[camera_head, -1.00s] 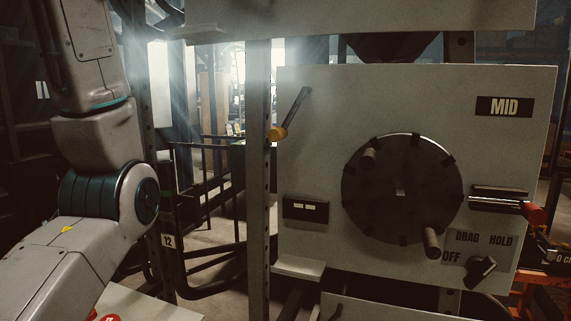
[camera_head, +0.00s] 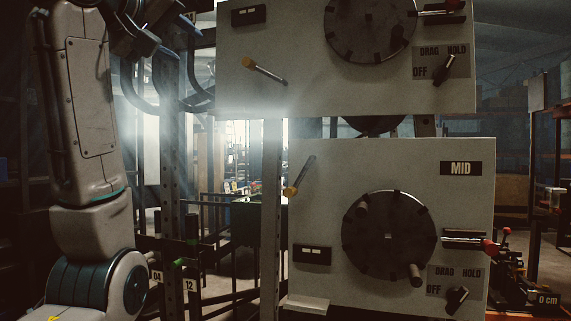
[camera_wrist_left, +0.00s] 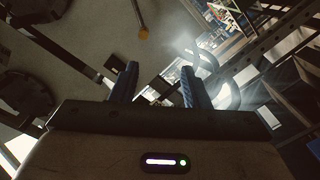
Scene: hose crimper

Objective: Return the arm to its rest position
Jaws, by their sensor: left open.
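My left arm (camera_head: 88,110) stands upright at the left of the head view. My left gripper (camera_head: 166,36) is at the top left there, partly cut off by the frame edge, beside the upper grey panel (camera_head: 240,80). In the left wrist view my left gripper (camera_wrist_left: 157,82) has its two blue fingers apart with nothing held between them. The lower panel (camera_head: 330,210), marked MID, has a dark round wheel (camera_head: 389,236) and a yellow-tipped lever (camera_head: 300,176). My right gripper is in neither view.
The upper panel carries another yellow-tipped lever (camera_head: 265,71), a wheel (camera_head: 370,28) and a DRAG/HOLD/OFF knob (camera_head: 444,68). A metal post (camera_head: 272,215) stands left of the MID panel. Red-knobbed equipment (camera_head: 510,275) is at the right.

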